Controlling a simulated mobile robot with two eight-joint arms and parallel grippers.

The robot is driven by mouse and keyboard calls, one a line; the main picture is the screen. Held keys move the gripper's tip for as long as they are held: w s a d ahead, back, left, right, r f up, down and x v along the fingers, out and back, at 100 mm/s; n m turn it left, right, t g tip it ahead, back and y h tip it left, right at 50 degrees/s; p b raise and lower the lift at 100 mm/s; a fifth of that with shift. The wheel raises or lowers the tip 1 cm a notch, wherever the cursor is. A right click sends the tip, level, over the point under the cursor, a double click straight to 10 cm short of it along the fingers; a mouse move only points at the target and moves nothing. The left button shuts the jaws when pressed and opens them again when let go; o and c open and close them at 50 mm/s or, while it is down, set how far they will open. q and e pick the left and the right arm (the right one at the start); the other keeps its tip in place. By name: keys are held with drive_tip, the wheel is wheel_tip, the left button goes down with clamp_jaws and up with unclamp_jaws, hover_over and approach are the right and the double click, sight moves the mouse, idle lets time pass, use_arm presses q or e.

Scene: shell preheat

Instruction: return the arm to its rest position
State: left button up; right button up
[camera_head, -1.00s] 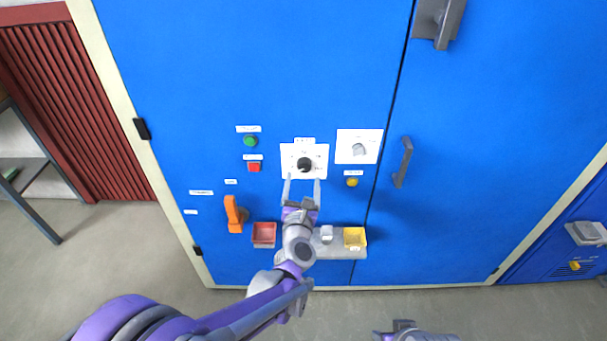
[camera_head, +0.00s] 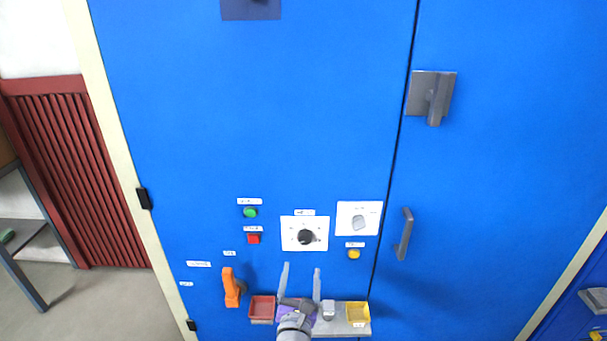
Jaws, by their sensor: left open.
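My left gripper (camera_head: 302,284) is at the bottom middle of the head view, with its two grey fingers pointing up and spread apart. Nothing is between them. It is in front of the blue cabinet (camera_head: 250,110), below a white plate (camera_head: 290,241) with a black round knob (camera_head: 305,237). The fingertips are apart from the knob. Most of my left arm is below the frame. My right gripper is not in this view.
A shelf (camera_head: 340,327) holds a red bin (camera_head: 262,309) and a yellow bin (camera_head: 357,313) around the gripper. An orange handle (camera_head: 231,288) sticks out at left. Door handles (camera_head: 404,235) and (camera_head: 432,97) project at right. A grey stand (camera_head: 22,265) is far left.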

use_arm(q)
drive_tip(key=s+a+r+m+g+h+p, duration=0.25)
drive_tip(key=s+m, duration=0.25)
drive_tip(key=m, duration=0.4)
drive_tip(key=s+a+r+m+g+h+p, duration=0.1)
drive_tip(key=s+a+r+m+g+p, duration=0.2)
drive_tip(key=m, duration=0.7)
drive_tip(key=s+a+f+m+g+y+p, duration=0.1)
drive_tip(key=s+a+f+m+g+y, duration=0.1)
drive_tip(key=s+a+m, duration=0.3)
drive_tip(key=s+a+f+m+g+y+p, duration=0.1)
drive_tip(key=s+a+m+g, duration=0.4)
drive_tip(key=s, duration=0.9)
wheel_tip(320, 180, down, 3)
drive_tip(key=a+m+y, duration=0.1)
drive_tip(key=m, duration=0.2)
drive_tip(key=shift+a+m+y, duration=0.15)
drive_tip(key=shift+m+y, duration=0.2)
drive_tip(key=shift+m, duration=0.05)
drive_tip(key=shift+r, duration=0.1)
drive_tip(key=shift+c, duration=0.3)
